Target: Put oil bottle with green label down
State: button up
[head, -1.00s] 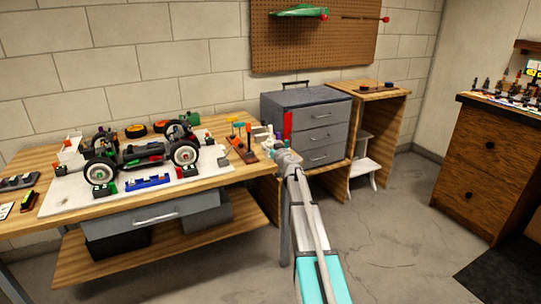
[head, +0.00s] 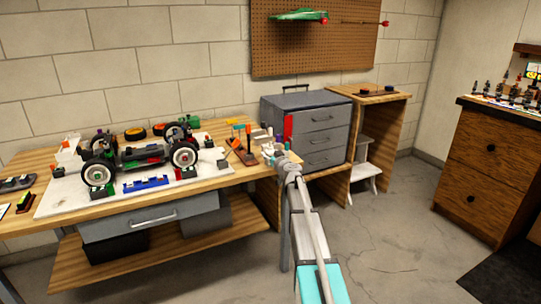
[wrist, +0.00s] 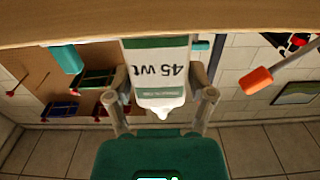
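The oil bottle with the green label (wrist: 160,72) is in the wrist view, white with green bands and "45 wt" print, and appears upside down there. My gripper (wrist: 161,88) has a finger on each side of it and looks shut on it. The wooden surface (wrist: 60,25) crosses the top of the wrist view, at the bottle's base; I cannot tell whether they touch. In the head view my gripper (head: 276,152) is at the right end of the workbench (head: 235,181); the bottle is too small to make out clearly there.
A grey drawer box (head: 313,128) stands just behind and right of my gripper. A tool holder with upright screwdrivers (head: 242,152) is close on the left. An RC car chassis (head: 140,155) sits on a white board (head: 75,198) farther left.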

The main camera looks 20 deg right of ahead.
jog(key=shift+o, duration=0.5)
jog(key=shift+r, duration=0.1)
jog(key=shift+s, duration=0.1)
jog(key=s, duration=1.2)
jog(key=shift+d, duration=0.15)
jog(key=shift+w, duration=0.1)
